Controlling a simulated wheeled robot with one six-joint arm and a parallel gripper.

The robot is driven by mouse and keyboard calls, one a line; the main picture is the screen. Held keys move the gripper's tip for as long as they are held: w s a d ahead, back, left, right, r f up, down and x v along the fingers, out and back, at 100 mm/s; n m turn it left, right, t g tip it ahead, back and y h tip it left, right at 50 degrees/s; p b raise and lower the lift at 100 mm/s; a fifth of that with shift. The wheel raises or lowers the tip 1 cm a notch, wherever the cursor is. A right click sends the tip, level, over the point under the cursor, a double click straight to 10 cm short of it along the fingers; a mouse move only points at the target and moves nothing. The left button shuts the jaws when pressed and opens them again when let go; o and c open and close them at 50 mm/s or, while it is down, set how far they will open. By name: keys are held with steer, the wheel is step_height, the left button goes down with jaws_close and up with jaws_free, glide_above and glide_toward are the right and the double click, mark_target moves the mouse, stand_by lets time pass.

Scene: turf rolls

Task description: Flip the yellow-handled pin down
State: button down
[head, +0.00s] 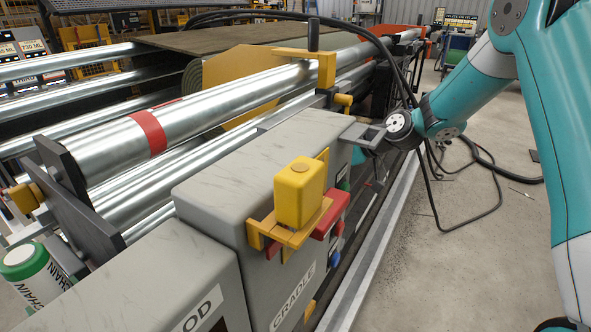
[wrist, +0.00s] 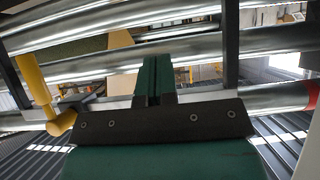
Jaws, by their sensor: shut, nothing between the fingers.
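A yellow handle with a round end (wrist: 60,123) shows at the left of the wrist view, its bar slanting up and left. In the head view a yellow knob (head: 343,100) sits beside the roller end, below a yellow bracket (head: 322,66) with a black post; I take it for the pin's handle, but its exact tilt is unclear. My gripper (wrist: 157,80) shows dark green fingers pressed together with nothing between them. The handle lies to their left, apart from them. In the head view my gripper (head: 363,134) is just right of and below the knob; its fingertips are hard to make out.
A grey cradle housing (head: 245,165) with a yellow box (head: 299,195) and a red part stands in the foreground. Shiny rollers (head: 190,125) lie behind it. Black cables (head: 400,70) hang near my arm. The concrete floor (head: 480,250) at right is mostly open.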

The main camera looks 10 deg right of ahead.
steer(key=s+d+f+p+x, duration=0.1)
steer(key=f+x, duration=0.1)
steer(key=x, duration=1)
steer(key=shift+w+f+p, duration=0.15)
steer(key=shift+f+p, duration=0.15)
steer(key=shift+f, duration=0.15)
steer(key=shift+a, duration=0.1)
step_height(320, 180, down, 7)
steer(key=b, duration=0.6)
steer(key=shift+r, duration=0.15)
